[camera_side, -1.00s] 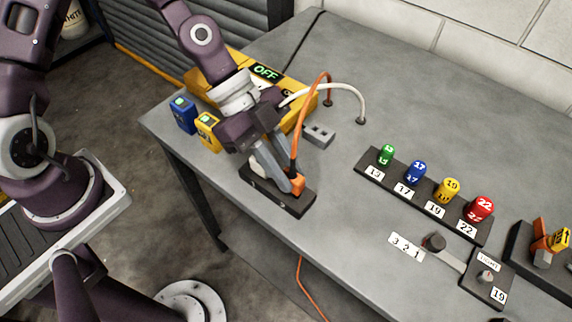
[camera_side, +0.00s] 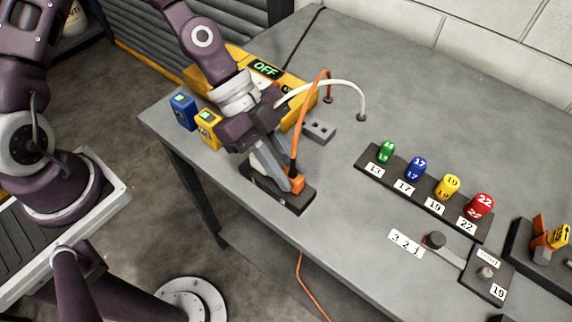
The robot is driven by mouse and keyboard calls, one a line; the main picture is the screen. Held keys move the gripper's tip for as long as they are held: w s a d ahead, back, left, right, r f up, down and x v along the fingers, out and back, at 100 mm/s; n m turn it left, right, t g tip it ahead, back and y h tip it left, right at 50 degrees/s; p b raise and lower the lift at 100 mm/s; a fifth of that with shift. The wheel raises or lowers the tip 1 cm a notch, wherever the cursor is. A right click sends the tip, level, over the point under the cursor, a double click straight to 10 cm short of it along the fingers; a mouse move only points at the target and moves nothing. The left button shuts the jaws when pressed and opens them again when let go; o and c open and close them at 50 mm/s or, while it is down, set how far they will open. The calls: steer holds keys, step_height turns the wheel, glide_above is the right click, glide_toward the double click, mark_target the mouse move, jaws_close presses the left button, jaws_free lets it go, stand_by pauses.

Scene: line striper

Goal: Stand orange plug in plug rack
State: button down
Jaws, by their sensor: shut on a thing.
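The orange plug (camera_side: 297,184) is at the end of an orange cable, low over the dark rack (camera_side: 295,206) near the table's front edge. My gripper (camera_side: 286,180) is shut on the plug, with its fingers pointing down at the rack. The plug appears to be at or in the right part of the rack; I cannot tell how deep it sits. The fingers hide part of the plug and of the rack.
A yellow unit reading OFF (camera_side: 266,69) stands behind my gripper. A grey socket block (camera_side: 319,131) and a white cable (camera_side: 340,86) are close by. Numbered coloured knobs stand on a dark strip (camera_side: 400,190) to the right. The middle of the table is clear.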

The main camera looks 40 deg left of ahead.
steer(key=shift+f, duration=0.35)
steer(key=c, duration=1.2)
jaws_free()
steer(key=o, duration=0.3)
steer(key=shift+v, duration=3.5)
